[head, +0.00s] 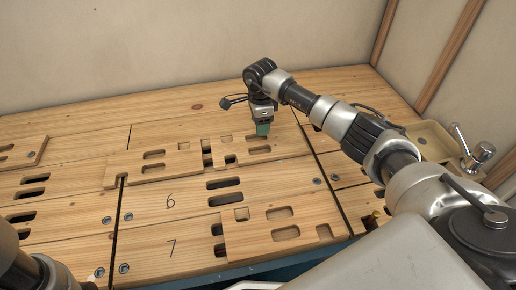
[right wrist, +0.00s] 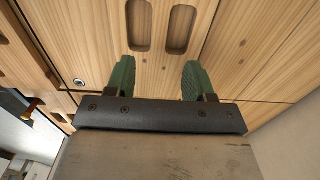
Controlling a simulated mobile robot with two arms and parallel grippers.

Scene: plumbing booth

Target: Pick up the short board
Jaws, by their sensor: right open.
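Several pale wooden boards with rounded slots lie on a slotted wooden worktop, and I cannot tell for sure which one the task calls short. One board (head: 290,150) lies at the back right of the middle section, below my right gripper (head: 262,131). Another board (head: 130,170) lies to its left, and a larger-looking one (head: 265,240) lies at the front right. My right gripper has green fingers and points down. In the right wrist view its fingers (right wrist: 155,82) are spread apart with nothing clearly held between them. My left gripper is out of the head view.
The worktop (head: 185,205) has dark slots, gaps and the marks 6 and 7. Part of another board (head: 30,150) shows at the far left. A tray (head: 430,140) with a metal fitting (head: 478,155) is at the right. Walls stand behind and to the right.

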